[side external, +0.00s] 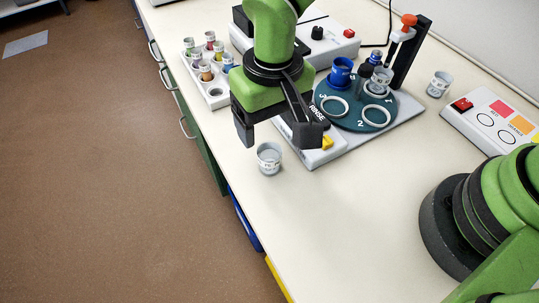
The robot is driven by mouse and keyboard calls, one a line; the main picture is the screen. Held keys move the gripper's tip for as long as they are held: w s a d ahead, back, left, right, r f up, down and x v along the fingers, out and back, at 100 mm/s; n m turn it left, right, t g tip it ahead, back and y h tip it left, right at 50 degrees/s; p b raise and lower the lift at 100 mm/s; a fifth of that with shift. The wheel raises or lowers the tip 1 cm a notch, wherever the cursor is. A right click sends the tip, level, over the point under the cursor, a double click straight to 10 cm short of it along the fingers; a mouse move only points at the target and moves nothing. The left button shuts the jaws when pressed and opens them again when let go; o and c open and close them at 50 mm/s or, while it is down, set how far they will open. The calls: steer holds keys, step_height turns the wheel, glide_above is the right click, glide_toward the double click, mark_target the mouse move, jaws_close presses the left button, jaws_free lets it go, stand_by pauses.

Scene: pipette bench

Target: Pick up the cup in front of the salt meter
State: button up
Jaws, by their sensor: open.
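A small clear-grey cup (269,159) with a printed label stands upright on the white bench, near its left edge. My gripper (276,138) is open and empty, pointing down, with its two black fingers spread apart. In the picture the cup shows just below the gap between the fingertips, apart from them; the exact height gap cannot be told. A second similar cup (439,84) stands at the right, between the carousel and a white panel. No device label that I can read says salt meter, so I cannot tell which device it is.
A round teal carousel (353,121) with numbered rings and a blue cup stands behind my gripper. A white rack (217,98) of coloured cups is at back left. A white panel (478,107) with a red button is at right. The front bench is clear.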

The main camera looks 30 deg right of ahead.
mark_target(268, 153)
steer(key=f, duration=0.7)
steer(key=shift+a+f, duration=0.2)
steer(key=shift+f, duration=0.2)
steer(key=c, duration=1)
